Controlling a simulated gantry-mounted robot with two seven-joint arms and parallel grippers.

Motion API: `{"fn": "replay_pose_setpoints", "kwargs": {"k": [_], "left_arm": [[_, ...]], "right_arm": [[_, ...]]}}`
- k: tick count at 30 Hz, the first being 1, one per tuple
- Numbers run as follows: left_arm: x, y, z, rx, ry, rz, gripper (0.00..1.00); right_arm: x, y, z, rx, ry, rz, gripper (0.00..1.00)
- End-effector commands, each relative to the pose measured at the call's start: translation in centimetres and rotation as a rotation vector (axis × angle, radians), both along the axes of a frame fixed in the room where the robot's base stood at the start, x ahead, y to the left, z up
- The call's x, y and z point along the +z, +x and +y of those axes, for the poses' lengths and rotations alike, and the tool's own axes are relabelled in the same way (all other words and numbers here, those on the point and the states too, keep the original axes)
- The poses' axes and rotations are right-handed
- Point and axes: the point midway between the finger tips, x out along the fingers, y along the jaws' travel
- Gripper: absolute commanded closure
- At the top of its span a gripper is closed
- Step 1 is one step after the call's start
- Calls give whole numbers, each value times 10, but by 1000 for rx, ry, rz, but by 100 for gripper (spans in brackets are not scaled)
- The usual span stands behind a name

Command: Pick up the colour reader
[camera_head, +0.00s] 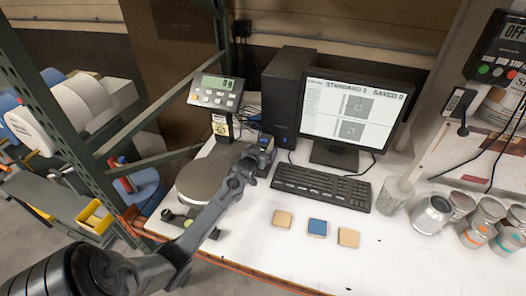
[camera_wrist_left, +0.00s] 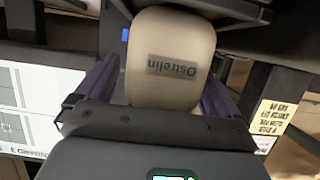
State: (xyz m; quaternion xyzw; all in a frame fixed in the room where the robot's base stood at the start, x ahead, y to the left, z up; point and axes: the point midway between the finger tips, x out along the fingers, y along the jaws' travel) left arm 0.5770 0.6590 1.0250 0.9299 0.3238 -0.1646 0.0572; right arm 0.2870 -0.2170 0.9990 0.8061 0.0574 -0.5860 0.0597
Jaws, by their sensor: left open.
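The colour reader (camera_wrist_left: 172,50) looks like a beige, rounded body with a dark label reading "Ostrelin", upside down in the left wrist view. It sits between the two purple-grey fingers of my left gripper (camera_wrist_left: 160,88). The fingers are open, one on each side of it; whether either touches it I cannot tell. In the head view my left gripper (camera_head: 262,152) is at the back of the bench, between the scale and the keyboard, and largely hides the reader there. My right gripper is not in view.
A scale with a round pan (camera_head: 203,182) and raised display (camera_head: 216,92) stands left. A monitor (camera_head: 350,108), computer tower (camera_head: 287,92) and keyboard (camera_head: 320,187) are right of the gripper. Three small tiles (camera_head: 317,227) lie in front. Several cans (camera_head: 432,215) stand right.

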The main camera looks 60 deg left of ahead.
Motion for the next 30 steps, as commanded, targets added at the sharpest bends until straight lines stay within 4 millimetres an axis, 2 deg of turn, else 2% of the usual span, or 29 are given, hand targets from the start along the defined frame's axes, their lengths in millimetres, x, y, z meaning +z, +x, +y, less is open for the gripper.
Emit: {"fn": "replay_pose_setpoints", "kwargs": {"k": [11, 27, 30], "left_arm": [[-2, 5, 4, 0, 1, -1, 4], [-2, 5, 4, 0, 0, 0, 87], [1, 5, 5, 0, 3, -5, 88]], "right_arm": [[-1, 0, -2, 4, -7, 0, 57], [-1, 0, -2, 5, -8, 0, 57], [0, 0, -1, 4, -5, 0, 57]]}}
